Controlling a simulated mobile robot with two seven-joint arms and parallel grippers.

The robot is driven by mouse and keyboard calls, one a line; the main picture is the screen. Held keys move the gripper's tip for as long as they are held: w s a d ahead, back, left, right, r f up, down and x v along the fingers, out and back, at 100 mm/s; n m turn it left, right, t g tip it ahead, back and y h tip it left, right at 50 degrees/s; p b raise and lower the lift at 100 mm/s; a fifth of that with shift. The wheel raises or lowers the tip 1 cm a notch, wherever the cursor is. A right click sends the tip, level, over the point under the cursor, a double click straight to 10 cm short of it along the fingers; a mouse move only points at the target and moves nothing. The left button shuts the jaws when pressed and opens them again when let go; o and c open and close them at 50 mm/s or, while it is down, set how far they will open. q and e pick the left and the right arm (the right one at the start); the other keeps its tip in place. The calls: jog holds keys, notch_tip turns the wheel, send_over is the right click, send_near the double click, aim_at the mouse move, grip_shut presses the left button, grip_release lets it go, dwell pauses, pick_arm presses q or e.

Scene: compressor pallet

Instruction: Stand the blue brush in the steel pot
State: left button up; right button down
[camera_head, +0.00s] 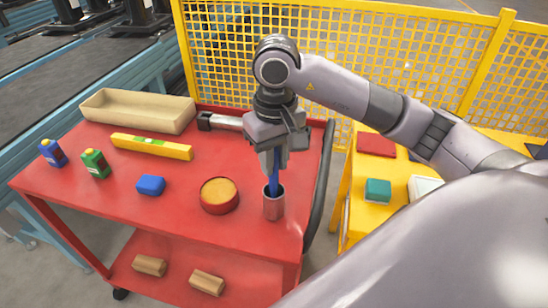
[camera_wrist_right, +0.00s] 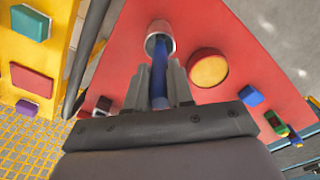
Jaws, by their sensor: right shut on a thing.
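The blue brush (camera_head: 274,178) is upright, its lower end inside the mouth of the steel pot (camera_head: 273,206). The pot stands on the red cart top near its right front edge. My right gripper (camera_head: 270,158) is above the pot and shut on the upper part of the brush. In the right wrist view the brush (camera_wrist_right: 159,70) runs from between the fingers (camera_wrist_right: 160,98) into the steel pot (camera_wrist_right: 160,38). The brush's lower tip is hidden inside the pot. My left gripper is in neither view.
A round tin (camera_head: 219,195) stands just left of the pot. A blue block (camera_head: 151,185), a yellow level (camera_head: 151,147), a beige tray (camera_head: 137,111) and two bottles are farther left. The yellow mesh fence (camera_head: 350,60) is behind. A yellow table (camera_head: 358,217) stands at the right.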

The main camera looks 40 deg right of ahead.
jog(key=c, duration=1)
grip_release()
notch_tip(320, 180, up, 12)
jog(key=shift+s+r+p, duration=0.15)
jog(key=shift+r+p, duration=0.05)
jog(key=shift+p, duration=0.75)
